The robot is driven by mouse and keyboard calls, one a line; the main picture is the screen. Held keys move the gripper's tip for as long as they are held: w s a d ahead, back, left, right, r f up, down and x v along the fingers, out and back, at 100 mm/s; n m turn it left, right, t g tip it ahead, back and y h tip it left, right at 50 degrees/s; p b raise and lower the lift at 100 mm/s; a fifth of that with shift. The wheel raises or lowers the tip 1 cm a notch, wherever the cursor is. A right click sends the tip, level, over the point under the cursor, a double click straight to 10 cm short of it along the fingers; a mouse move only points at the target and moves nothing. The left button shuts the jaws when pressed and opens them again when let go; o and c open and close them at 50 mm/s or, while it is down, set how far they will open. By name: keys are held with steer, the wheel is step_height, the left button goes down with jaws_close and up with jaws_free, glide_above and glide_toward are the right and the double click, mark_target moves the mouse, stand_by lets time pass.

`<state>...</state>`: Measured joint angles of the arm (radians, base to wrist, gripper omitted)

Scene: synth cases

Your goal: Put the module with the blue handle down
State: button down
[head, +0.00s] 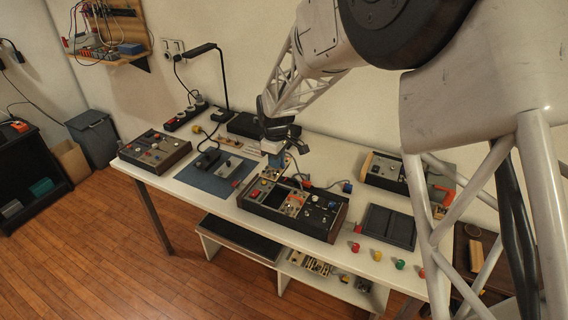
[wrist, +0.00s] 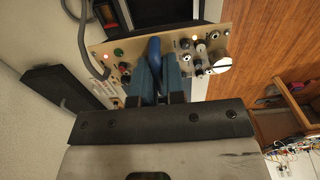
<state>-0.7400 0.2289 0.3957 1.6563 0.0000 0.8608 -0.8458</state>
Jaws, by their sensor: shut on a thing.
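The module with the blue handle (wrist: 206,42) is a tan faceplate with several knobs, small lamps and red and green buttons. Its blue handle (wrist: 153,52) stands between the fingers of my gripper (wrist: 158,78), which is shut on it. In the head view my gripper (head: 277,160) is over the table, just behind the left part of a dark wood-sided console (head: 290,225). The console has a dark opening in its top among modules with knobs. The held module is small and mostly hidden there, and I cannot tell its clearance from the surface below.
A blue mat (head: 200,181) left of the console bears a grey module (head: 230,168) and a black item. Another console (head: 153,150) stands at the far left, and a black tray (head: 387,228) at the right. A desk lamp (head: 224,85) rises behind. Coloured knobs lie along the front right edge.

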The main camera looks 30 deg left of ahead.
steer(key=shift+w+d+f, duration=0.1)
steer(key=shift+d+f, duration=0.05)
steer(key=shift+d, duration=0.5)
steer(key=s+d+f, duration=0.2)
steer(key=d+f, duration=0.1)
steer(key=d, duration=0.9)
steer(key=s+d+f, duration=0.3)
steer(key=d, duration=1)
steer(key=s+d+f, duration=0.2)
steer(key=d+f, duration=0.1)
steer(key=d, duration=1)
steer(key=shift+s+f, duration=0.25)
steer(key=shift+f, duration=0.05)
steer(key=shift+w, duration=0.1)
steer(key=w+a, duration=0.1)
steer(key=w, duration=0.3)
steer(key=w+a+f, duration=0.1)
steer(key=w, duration=0.4)
steer(key=w+a, duration=0.2)
steer(key=w, duration=0.3)
steer(key=shift+w+f, duration=0.15)
steer(key=shift+w, duration=0.05)
